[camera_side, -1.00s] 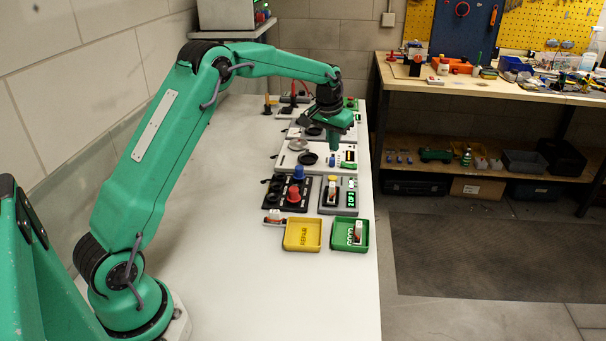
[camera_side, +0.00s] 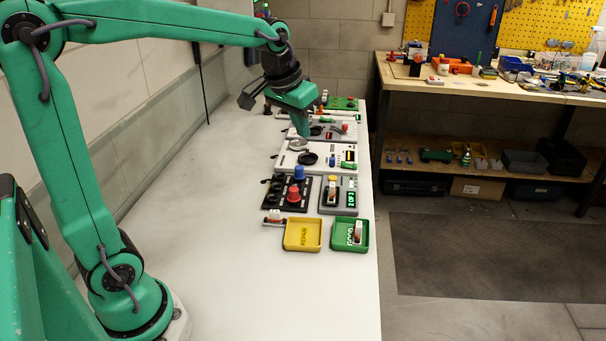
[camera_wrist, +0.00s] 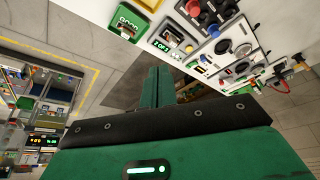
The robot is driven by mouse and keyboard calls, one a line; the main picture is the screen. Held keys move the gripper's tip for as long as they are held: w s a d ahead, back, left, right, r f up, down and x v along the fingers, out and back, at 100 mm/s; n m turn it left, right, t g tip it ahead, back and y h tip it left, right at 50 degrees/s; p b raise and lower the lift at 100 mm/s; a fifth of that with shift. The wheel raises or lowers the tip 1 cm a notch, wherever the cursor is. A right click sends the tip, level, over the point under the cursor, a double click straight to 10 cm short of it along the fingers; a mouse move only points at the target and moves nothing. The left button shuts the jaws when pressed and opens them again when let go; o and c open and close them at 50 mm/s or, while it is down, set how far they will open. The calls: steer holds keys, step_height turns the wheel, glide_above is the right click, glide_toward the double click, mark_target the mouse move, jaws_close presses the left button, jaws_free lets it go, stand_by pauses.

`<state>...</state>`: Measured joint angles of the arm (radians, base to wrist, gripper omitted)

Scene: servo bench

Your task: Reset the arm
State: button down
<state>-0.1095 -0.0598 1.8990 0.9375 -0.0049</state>
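My gripper (camera_side: 302,123) hangs above the bench, over the row of devices, touching nothing that I can make out. In the wrist view my gripper's two fingers (camera_wrist: 157,86) lie close together with nothing between them. A green tray (camera_side: 363,243) marked GOOD holds a small servo (camera_side: 357,232) near its right side. A yellow tray (camera_side: 291,237) marked REPAIR is beside it and looks empty. A servo (camera_side: 333,191) stands on the grey tester (camera_side: 328,210), whose green display (camera_side: 351,199) is lit. Another servo (camera_side: 273,216) lies left of the yellow tray.
A black panel (camera_side: 275,203) carries a red button (camera_side: 293,195) and a blue knob (camera_side: 299,172). White and grey devices (camera_side: 318,158) line the bench's right side behind it. The bench's left and front are clear. A wall stands at the left.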

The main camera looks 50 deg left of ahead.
steer(key=s+d+f, duration=0.1)
steer(key=s+d, duration=0.1)
steer(key=s, duration=0.7)
steer(key=s+d+f+m+t, duration=0.1)
steer(key=s+d+f, duration=0.1)
steer(key=s, duration=0.8)
steer(key=shift+d, duration=0.25)
